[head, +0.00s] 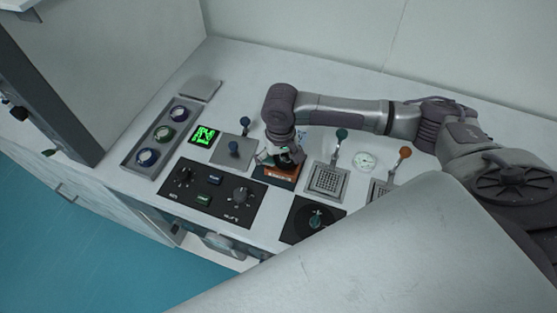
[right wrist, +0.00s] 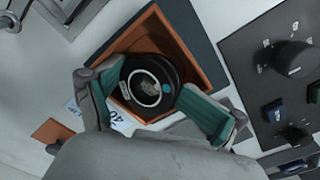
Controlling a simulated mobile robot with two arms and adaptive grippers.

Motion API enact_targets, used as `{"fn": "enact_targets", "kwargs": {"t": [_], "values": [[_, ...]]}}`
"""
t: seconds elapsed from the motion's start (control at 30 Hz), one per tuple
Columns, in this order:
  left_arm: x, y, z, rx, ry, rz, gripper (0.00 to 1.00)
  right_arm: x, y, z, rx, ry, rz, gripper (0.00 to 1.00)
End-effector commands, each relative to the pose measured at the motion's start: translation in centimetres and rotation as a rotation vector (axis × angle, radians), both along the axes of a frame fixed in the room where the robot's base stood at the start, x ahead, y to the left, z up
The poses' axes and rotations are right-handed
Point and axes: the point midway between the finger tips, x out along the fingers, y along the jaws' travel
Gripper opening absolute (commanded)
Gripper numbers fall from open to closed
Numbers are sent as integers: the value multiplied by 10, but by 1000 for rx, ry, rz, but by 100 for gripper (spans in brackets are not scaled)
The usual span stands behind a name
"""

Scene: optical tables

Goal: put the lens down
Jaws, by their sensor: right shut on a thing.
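The lens (right wrist: 150,84) is a dark round piece with a pale ring and a small blue-green mark on its rim. My right gripper (right wrist: 152,90) is shut on it, with a teal-padded finger on each side. The lens is over or inside a square orange-lined holder (right wrist: 188,52); I cannot tell whether it touches the bottom. In the head view my right gripper (head: 285,160) points down at this orange holder (head: 279,174) and mostly hides the lens. My left gripper is not in view.
A grey tray (head: 130,158) with several colour-ringed lenses lies to the left, near a green lit display (head: 204,136). Levers and a metal grid plate (head: 327,180) are close by.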

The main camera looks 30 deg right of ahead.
Motion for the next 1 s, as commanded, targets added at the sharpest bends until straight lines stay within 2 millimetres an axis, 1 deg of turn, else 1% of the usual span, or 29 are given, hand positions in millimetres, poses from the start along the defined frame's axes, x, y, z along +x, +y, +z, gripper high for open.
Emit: {"fn": "enact_targets", "kwargs": {"t": [0.03, 0.17, 0.27, 0.37, 0.6, 0.7, 0.83, 1.0], "values": [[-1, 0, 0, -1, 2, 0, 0, -2, -2, -2, -5, 6, -2, 66], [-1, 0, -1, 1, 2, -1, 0, -1, -1, 0, -4, 3, -1, 66], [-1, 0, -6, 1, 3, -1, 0, 0, -1, 8, -1, -2, 0, 66], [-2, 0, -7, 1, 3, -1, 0, 1, 0, 25, 1, -3, 1, 66], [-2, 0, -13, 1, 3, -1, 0, 2, 1, 81, 3, -7, 1, 66], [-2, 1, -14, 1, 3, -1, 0, 2, 1, 101, 4, -7, 1, 66], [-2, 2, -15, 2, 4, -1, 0, 2, 1, 121, 3, -6, 0, 66], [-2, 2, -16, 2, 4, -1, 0, 1, 1, 132, 3, -4, 0, 66]]}}
